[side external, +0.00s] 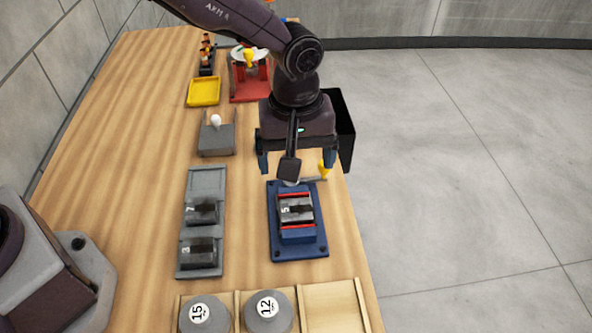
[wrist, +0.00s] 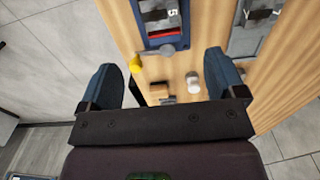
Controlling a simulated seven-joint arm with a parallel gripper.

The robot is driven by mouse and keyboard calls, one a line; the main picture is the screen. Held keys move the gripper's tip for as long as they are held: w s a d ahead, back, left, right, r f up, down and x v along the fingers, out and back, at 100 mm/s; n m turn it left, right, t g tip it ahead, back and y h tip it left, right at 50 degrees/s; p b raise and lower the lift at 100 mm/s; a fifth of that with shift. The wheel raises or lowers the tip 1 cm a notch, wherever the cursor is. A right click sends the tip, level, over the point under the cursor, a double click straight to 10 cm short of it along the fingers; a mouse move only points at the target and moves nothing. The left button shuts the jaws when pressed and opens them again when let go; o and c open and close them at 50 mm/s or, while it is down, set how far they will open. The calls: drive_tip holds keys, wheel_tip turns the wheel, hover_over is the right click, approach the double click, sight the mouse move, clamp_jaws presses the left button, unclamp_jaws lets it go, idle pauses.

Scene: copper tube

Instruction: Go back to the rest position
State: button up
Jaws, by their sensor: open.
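My gripper (side external: 297,160) is open and empty. In the side external view it hangs above the far end of a blue fixture (side external: 303,248) near the table's right edge. In the wrist view its two fingers (wrist: 165,82) stand wide apart with nothing between them at their tips. The blue fixture also shows in the wrist view (wrist: 160,43). It holds a dark block marked 5 (side external: 296,208) between red strips. A yellow-tipped handle (side external: 324,170) sits at the fixture's far end. No copper tube can be made out.
A grey rack (side external: 206,227) holds blocks marked 7 and 3. Round weights marked 15 (side external: 197,313) and 12 (side external: 267,306) sit in a wooden tray (side external: 333,300) in front.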

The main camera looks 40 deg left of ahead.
drive_tip(key=shift+r, duration=0.25)
drive_tip(key=s+a+r+m+t, duration=0.5)
drive_tip(key=s+a+r+m, duration=0.4)
drive_tip(key=s+a+r, duration=1)
drive_tip(key=s+a, duration=0.1)
drive_tip(key=a, duration=0.2)
drive_tip(key=shift+r+t, duration=0.15)
drive_tip(key=shift+t, duration=0.15)
drive_tip(key=shift+c, duration=0.5)
